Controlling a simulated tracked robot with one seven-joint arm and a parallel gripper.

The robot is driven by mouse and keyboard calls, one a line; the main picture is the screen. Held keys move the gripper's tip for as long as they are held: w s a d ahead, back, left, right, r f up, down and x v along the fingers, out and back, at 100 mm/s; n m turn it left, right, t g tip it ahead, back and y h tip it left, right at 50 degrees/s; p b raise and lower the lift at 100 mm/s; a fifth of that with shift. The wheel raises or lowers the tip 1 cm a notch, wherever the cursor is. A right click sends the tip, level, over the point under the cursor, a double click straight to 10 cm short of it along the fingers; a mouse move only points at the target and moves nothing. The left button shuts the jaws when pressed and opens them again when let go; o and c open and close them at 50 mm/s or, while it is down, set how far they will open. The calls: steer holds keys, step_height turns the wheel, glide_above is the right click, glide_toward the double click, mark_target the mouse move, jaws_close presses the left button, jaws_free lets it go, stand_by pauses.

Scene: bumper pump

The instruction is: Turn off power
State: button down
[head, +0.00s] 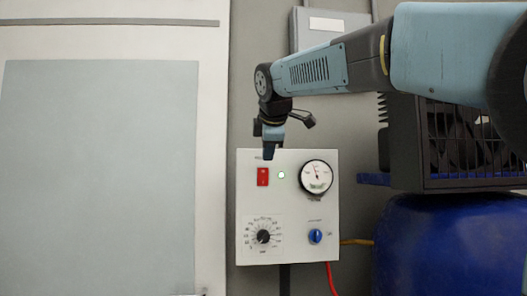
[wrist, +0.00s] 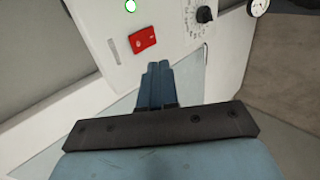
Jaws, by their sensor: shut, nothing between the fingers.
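The white control box (head: 290,237) hangs on the wall in the head view. Its red rocker switch (head: 262,177) is at the upper left, with a lit green lamp (head: 281,175) to its right. My gripper (head: 268,154) is shut and empty, just above the switch at the box's top edge. In the wrist view the shut fingers (wrist: 161,68) point toward the box, with the red switch (wrist: 142,39) ahead of the tips and the green lamp (wrist: 130,6) beyond it. The fingers appear apart from the switch; the exact gap cannot be told.
The box also carries a round gauge (head: 316,176), a black dial (head: 263,236) and a blue knob (head: 315,236). A blue tank (head: 430,245) with a black machine (head: 450,145) stands at the right. A grey box (head: 325,24) is on the wall above. A pale panel (head: 100,170) lies left.

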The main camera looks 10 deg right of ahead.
mark_target(263, 168)
steer(key=x, duration=0.3)
steer(key=r+x, duration=0.1)
steer(key=x, duration=0.2)
steer(key=w+x, duration=0.1)
steer(key=x, duration=0.2)
steer(key=shift+r, duration=0.2)
steer(key=shift+w+r, duration=0.15)
steer(key=shift+w, duration=0.65)
steer(key=shift+w+r, duration=0.1)
steer(key=shift+w, duration=0.15)
steer(key=shift+r, duration=0.8)
